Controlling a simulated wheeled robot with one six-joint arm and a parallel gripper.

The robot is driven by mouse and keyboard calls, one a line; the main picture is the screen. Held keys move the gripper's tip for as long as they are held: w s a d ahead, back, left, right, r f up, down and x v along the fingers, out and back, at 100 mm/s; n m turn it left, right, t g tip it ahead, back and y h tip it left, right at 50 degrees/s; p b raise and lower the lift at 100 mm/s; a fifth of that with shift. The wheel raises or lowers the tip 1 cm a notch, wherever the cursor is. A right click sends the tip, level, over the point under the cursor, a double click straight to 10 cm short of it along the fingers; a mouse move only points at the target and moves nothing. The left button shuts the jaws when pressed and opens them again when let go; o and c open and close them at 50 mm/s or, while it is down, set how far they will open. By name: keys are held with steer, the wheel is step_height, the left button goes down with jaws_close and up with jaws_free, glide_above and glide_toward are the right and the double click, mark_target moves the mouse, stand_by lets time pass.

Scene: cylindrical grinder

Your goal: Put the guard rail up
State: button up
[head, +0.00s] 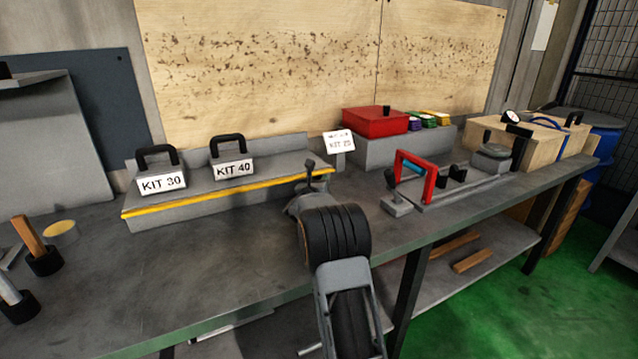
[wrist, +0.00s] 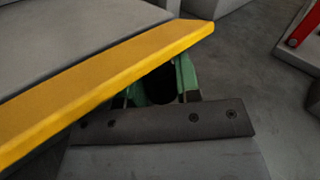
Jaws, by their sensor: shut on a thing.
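The guard rail (head: 225,194) is a long yellow bar along the front edge of the grey stepped stand on the bench. It lies low, and the kits behind it show above it. In the wrist view the guard rail (wrist: 110,82) crosses from lower left to upper middle, close to the camera. My gripper (head: 312,184) is at the rail's right end. In the wrist view the green fingers of my gripper (wrist: 162,84) are shut on a dark part just under the rail's end. The rail hides some of that part and the fingertips.
Weights marked KIT 30 (head: 162,176) and KIT 40 (head: 233,166) stand on the grey stand (head: 150,219). A red-handled fixture (head: 430,182) is close on the right, with a red box (head: 376,121) behind.

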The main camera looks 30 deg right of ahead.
mark_target(319, 172)
steer(key=shift+r, duration=0.15)
steer(key=r+n+g+p, duration=0.1)
steer(key=p, duration=0.3)
steer(key=r+n+g+y+p, duration=0.1)
steer(key=p, duration=0.2)
steer(key=shift+s+y+p, duration=0.2)
steer(key=shift+y+p, duration=0.1)
steer(key=shift+p, duration=0.1)
steer(key=r+n+g+y+p, duration=0.1)
steer(key=g+p, duration=0.1)
steer(key=p, duration=0.7)
steer(key=shift+r+n, duration=0.2)
steer(key=shift+n, duration=0.1)
steer(key=r+n+g+y+p, duration=0.1)
steer(key=p, duration=0.7)
steer(key=shift+g, duration=0.3)
steer(key=n+g+p, duration=0.1)
steer(key=g+p, duration=0.1)
steer(key=p, duration=0.5)
steer(key=shift+w+r+y, duration=0.1)
steer(key=shift+w+y, duration=0.05)
steer(key=shift+y, duration=0.15)
steer(key=shift+w+n+g+y+p, duration=0.3)
steer(key=shift+n+g+p, duration=0.5)
steer(key=shift+g+p, duration=0.4)
steer(key=o, duration=0.6)
steer(key=shift+o, duration=0.2)
